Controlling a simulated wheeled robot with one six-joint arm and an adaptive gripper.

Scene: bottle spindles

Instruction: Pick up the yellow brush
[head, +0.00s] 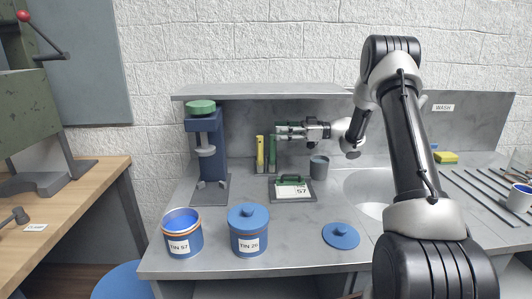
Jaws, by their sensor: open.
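The yellow brush (260,151) appears as a slim upright yellow shape at the back of the grey counter, right of the blue column stand. A green upright shape (272,153) stands close on its right. My gripper (279,132) reaches in from the right, pointing left, with its fingers apart and empty. Its fingertips are at about the height of the green shape's top, just right of the yellow brush. Whether the fingers touch or overlap the green shape in depth I cannot tell.
A green-handled block marked 57 (292,190) and a grey cup (319,167) stand below my gripper. A blue stand with a green top (203,145) is at left. TIN 97 (183,238), lidded TIN 26 (248,234) and a blue lid (341,236) are in front. A shelf (270,91) runs above.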

